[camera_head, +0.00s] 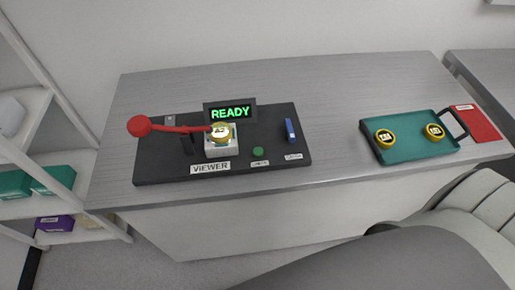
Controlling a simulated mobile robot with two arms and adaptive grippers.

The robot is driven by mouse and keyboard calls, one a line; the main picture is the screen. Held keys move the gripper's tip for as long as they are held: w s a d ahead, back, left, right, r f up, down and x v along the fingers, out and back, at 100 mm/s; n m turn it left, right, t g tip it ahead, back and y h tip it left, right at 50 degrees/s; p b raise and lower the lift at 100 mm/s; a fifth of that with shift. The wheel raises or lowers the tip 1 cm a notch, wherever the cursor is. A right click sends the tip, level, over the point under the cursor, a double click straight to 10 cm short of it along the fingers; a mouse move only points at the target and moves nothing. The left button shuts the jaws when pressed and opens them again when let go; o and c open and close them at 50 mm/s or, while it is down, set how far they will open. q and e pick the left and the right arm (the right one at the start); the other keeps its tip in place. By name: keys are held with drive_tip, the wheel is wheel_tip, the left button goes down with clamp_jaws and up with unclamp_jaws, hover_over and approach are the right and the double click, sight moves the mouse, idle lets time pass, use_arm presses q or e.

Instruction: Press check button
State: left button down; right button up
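A round green button (258,151) sits near the front of the black viewer panel (230,172), above a small white label that is too small to read surely. Behind it a display (231,112) reads READY in green. A gold-rimmed disc (221,131) rests on a white block (222,148) on the panel. A red lever with a ball end (139,126) reaches from the left to the disc; whether it touches cannot be told. A blue upright switch or handle (290,130) stands at the panel's right. Neither of my grippers is in view.
A teal tray (413,150) with a dark handle holds two gold discs (384,138) (434,131) on the counter's right. A red labelled sheet (477,123) lies beside it. The grey counter (335,110) is clear between panel and tray. Shelves (70,163) with boxes stand left.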

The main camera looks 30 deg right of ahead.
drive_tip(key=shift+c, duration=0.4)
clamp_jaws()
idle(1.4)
